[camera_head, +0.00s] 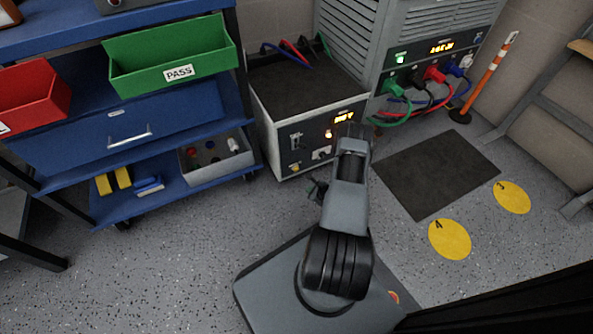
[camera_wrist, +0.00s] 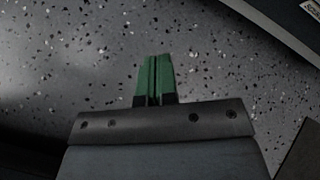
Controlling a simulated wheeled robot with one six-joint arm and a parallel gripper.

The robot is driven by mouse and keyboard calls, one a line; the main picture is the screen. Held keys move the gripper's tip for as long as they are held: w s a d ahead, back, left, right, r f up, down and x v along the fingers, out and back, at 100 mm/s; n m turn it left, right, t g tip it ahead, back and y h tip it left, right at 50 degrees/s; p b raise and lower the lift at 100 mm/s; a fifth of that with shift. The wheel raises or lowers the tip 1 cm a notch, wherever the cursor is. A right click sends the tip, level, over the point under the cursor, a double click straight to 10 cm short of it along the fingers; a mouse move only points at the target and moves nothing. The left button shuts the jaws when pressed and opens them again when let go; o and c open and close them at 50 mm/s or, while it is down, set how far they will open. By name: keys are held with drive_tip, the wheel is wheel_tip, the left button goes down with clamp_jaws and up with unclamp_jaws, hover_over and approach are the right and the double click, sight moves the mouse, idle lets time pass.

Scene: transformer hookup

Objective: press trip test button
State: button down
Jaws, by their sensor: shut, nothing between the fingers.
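My gripper (camera_wrist: 154,78) has green fingertips pressed together in the wrist view, with bare speckled floor beyond them. In the head view my gripper (camera_head: 316,190) is small and partly hidden by my arm, low in front of the white-fronted test unit (camera_head: 280,141) and apart from it. The unit's front has an orange display (camera_head: 344,116), a lit orange round part (camera_head: 328,134), a dark switch (camera_head: 296,141) and a small yellow knob or button (camera_head: 295,167). Labels are too small to read, so I cannot tell which is the trip test button. My arm covers the panel's right end.
A grey cabinet (camera_head: 440,52) with coloured plugs and cables stands at the back right. A blue cart (camera_head: 60,140) with a green PASS bin (camera_head: 170,55) and red bin (camera_head: 35,95) is left. A dark mat (camera_head: 435,172) and an orange post (camera_head: 490,75) are right.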

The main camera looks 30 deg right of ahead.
sight(296, 169)
drive_tip(key=w+d+b, duration=0.1)
drive_tip(key=w+b, duration=0.2)
drive_tip(key=w, duration=0.5)
drive_tip(key=shift+w, duration=0.35)
drive_tip(key=shift+w+d, duration=0.1)
idle(1.9)
drive_tip(key=shift+w, duration=0.3)
drive_tip(key=shift+w+d+r, duration=0.1)
drive_tip(key=shift+w+d, duration=0.05)
drive_tip(key=shift+w, duration=0.35)
idle(1.0)
drive_tip(key=shift+s, duration=0.85)
